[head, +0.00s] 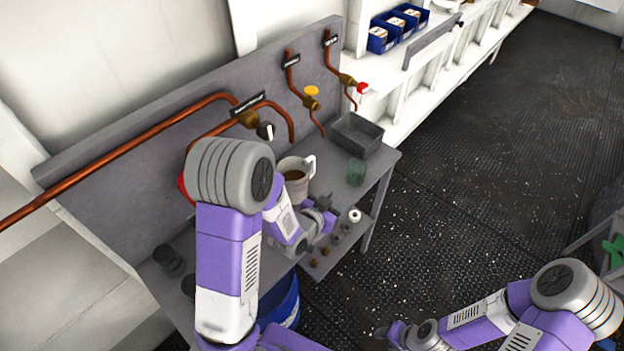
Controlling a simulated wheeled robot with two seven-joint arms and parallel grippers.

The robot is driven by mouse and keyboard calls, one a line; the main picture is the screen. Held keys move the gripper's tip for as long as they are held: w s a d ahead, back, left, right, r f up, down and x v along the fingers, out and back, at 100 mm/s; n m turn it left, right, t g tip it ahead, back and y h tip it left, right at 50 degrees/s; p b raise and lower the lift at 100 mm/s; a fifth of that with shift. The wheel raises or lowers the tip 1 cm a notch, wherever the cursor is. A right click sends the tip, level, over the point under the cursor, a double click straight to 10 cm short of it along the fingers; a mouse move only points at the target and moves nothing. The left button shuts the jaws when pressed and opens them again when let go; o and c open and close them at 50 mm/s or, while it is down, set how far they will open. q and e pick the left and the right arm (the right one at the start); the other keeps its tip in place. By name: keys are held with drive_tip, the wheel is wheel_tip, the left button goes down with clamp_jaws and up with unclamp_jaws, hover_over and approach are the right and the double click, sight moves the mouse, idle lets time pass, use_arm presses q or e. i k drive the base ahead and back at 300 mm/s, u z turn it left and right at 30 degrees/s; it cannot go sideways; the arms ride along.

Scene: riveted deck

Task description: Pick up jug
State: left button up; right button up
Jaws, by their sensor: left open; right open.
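A white jug (299,183) with brown contents stands on the grey bench, below the copper pipes. My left gripper (325,208) is open, just below and to the right of the jug in the head view. I cannot tell whether it touches the jug. My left arm hides part of the bench to the left of the jug. My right gripper (387,333) is open and low in the view, over the dark floor and well away from the jug.
A greenish glass (356,172) and a grey open box (356,135) stand right of the jug. Copper pipes with yellow (311,91) and red (362,88) valve knobs run down the back panel. Small parts lie on a lower shelf. A blue bin (283,306) stands below.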

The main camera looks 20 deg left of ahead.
sight(295, 170)
drive_tip(key=z, duration=0.85)
drive_tip(key=i, duration=2.25)
drive_tip(key=u, duration=3.35)
